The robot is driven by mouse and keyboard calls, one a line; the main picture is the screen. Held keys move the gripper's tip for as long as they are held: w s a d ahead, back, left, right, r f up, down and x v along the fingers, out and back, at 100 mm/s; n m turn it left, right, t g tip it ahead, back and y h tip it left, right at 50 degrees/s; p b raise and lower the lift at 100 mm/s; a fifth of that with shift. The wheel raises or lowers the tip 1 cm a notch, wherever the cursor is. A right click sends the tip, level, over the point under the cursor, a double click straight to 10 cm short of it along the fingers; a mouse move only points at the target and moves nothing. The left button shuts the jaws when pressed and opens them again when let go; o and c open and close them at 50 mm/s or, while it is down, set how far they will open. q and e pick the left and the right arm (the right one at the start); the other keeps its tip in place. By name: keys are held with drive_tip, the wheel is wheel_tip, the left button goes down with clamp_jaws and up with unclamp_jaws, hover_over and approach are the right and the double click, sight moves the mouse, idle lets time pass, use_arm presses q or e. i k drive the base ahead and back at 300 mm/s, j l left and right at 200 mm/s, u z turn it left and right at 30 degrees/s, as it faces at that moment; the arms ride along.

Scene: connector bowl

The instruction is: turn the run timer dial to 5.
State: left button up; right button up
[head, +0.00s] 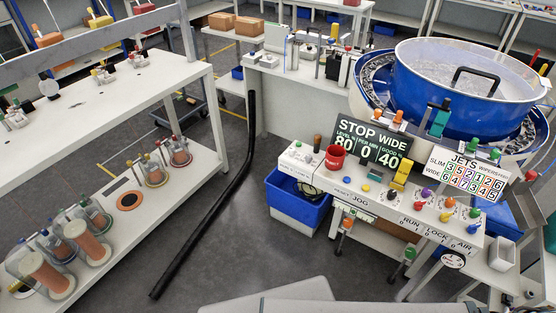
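The control console (375,205) stands right of centre in the head view. Its sloped top carries coloured knobs, among them a purple knob (427,193), an orange knob (449,203) and a yellow knob (445,216). The front edge reads JOG, RUN, LOCK and AIR. A round black-and-white dial (453,260) sits low on the console's right front. I cannot tell which control is the run timer dial, and its setting is too small to read. Neither of my grippers is in view.
A blue bowl feeder (425,105) stands behind the console. A black hose (225,195) crosses the floor.

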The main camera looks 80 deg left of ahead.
sight(292, 151)
drive_tip(key=u, duration=2.35)
drive_tip(key=i+l+u, duration=0.1)
drive_tip(key=i, duration=0.3)
drive_tip(key=i+l+u, duration=0.15)
drive_tip(key=i, duration=0.3)
